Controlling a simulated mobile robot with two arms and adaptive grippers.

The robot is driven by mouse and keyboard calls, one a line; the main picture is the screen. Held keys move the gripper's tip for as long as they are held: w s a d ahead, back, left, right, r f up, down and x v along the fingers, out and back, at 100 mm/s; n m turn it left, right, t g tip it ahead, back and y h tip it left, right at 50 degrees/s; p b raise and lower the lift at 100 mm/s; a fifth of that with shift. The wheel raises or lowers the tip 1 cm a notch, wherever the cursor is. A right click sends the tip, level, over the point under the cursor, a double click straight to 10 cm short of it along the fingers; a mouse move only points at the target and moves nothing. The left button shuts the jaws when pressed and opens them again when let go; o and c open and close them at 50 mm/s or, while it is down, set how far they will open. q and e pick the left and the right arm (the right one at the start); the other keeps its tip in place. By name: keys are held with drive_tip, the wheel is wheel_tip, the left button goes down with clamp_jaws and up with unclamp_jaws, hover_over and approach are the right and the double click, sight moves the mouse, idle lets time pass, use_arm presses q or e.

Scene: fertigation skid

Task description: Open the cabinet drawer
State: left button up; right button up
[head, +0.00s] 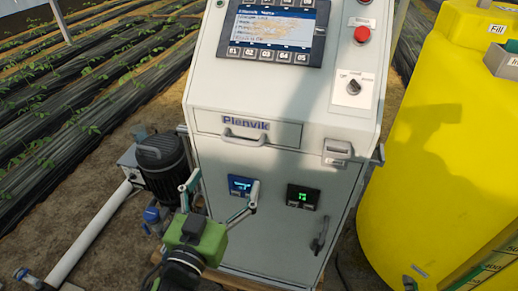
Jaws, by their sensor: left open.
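The cabinet (265,235) is a pale grey control cabinet in the middle of the head view. Its drawer (285,134) is a shallow panel marked "Plenvik" below the sloping console, and it looks shut and flush with the front. The drawer's bar handle (243,141) is on the left part of the panel. My left gripper (221,190) is open and empty, with its fingers spread wide and pointing up. In the picture it is below the handle and apart from it. My right gripper is not in view.
A screen (272,28), red button (362,34) and rotary switch (353,87) are on the console. Two small displays (303,197) and a door handle (320,235) are lower down. A pump (163,165) with white pipe stands left, a yellow tank (450,150) right.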

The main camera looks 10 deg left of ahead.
use_arm(q)
drive_tip(key=p, duration=0.2)
approach(240, 144)
drive_tip(key=w, duration=0.4)
drive_tip(key=w+p, duration=0.1)
drive_tip(key=w, duration=0.2)
drive_tip(key=w+p, duration=0.1)
drive_tip(key=w, duration=0.3)
drive_tip(key=shift+d, duration=0.25)
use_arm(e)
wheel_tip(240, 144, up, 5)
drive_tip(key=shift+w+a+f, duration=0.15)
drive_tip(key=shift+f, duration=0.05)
use_arm(q)
drive_tip(key=shift+s, duration=0.1)
